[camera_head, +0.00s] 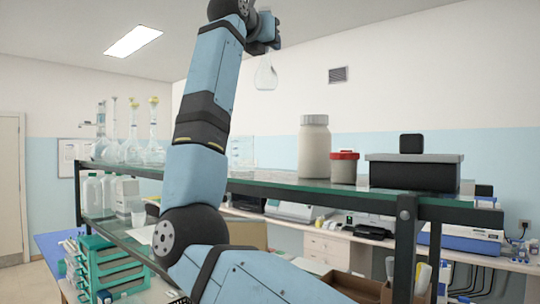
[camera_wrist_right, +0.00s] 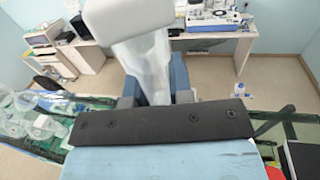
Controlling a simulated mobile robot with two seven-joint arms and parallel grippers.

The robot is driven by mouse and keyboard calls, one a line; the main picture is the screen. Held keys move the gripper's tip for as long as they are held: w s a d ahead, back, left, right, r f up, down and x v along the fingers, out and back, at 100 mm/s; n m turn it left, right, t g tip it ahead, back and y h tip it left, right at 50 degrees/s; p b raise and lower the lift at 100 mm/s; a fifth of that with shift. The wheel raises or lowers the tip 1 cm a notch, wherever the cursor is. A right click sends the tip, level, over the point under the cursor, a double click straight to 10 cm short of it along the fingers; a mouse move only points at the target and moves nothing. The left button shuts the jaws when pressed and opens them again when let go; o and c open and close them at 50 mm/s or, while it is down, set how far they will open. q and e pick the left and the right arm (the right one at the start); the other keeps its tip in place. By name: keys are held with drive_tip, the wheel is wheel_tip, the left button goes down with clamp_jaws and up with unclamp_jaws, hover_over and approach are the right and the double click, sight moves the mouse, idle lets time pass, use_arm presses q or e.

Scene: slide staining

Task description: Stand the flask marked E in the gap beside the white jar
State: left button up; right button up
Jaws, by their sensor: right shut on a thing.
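My right gripper (camera_head: 266,44) is high above the glass shelf, shut on a clear round-bottomed flask (camera_head: 266,76) by its neck. The flask hangs upright in the air, left of and above the white jar (camera_head: 314,147). It also fills the middle of the right wrist view (camera_wrist_right: 152,68), blurred. No letter E is readable on it. The white jar stands on the glass shelf (camera_head: 285,184). My left gripper is not in view.
A red-lidded jar (camera_head: 343,167) and a dark box (camera_head: 413,171) stand right of the white jar. A clear glass vessel (camera_head: 243,151) shows beside my arm. Several flasks (camera_head: 154,135), some yellow-topped, stand at the shelf's left end. The air around the held flask is clear.

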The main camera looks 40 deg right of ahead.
wheel_tip(320, 180, down, 19)
drive_tip(key=p, duration=0.2)
drive_tip(key=shift+a+f, duration=0.1)
drive_tip(key=shift+f, duration=0.05)
drive_tip(key=shift+f, duration=0.15)
drive_tip(key=o, duration=0.7)
